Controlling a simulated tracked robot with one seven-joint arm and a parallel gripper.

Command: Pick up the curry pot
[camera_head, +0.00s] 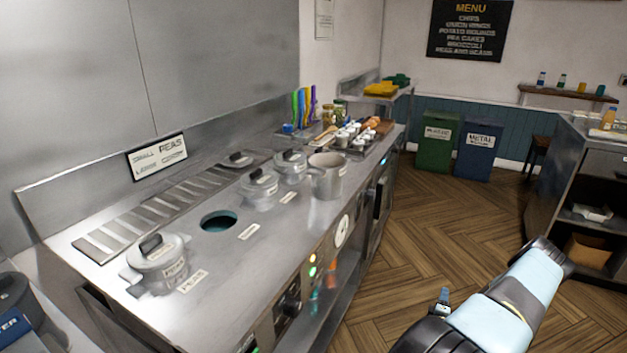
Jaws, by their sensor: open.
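Several metal pots stand in the steel range top, and their small labels are too blurred for me to tell which one is curry. A lidded pot (160,262) with a black handle sits at the near left. Two more lidded pots, a middle one (259,190) and a farther one (291,164), sit further along. An open, lidless pot (327,179) stands upright on the range top to their right. Part of my arm shows at the lower right over the floor, apart from the pots. My gripper's fingers are not in the picture.
An empty round well (219,221) lies between the near pot and the others. A loose lid (239,159) lies at the back. The wooden floor (440,220) right of the range is clear, up to a counter (575,165).

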